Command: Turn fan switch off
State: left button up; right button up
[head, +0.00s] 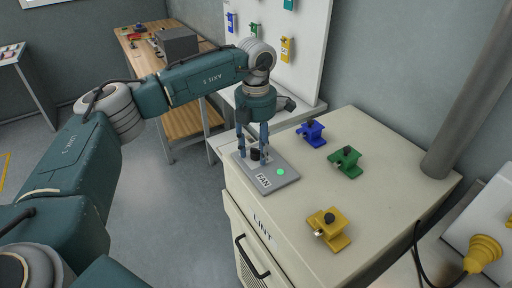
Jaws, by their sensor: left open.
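The fan switch plate (283,185) is a grey slab labelled FAN on the near left corner of the cream cabinet top. A green light (280,172) glows on it. A dark knob (256,154) stands on the plate toward its far left end. My left gripper (252,158) points straight down over the plate. Its two fingers are open, one on each side of the knob; I cannot tell whether they touch it. My right gripper is not in view.
Blue (311,133), green (345,161) and yellow (329,229) clamp-like blocks stand on the cabinet (385,185) right of the plate. A grey post (468,95) rises at the right. A white board (312,50) with hanging blocks and a wooden bench (140,55) are behind.

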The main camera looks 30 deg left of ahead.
pick_arm(q)
grip_shut()
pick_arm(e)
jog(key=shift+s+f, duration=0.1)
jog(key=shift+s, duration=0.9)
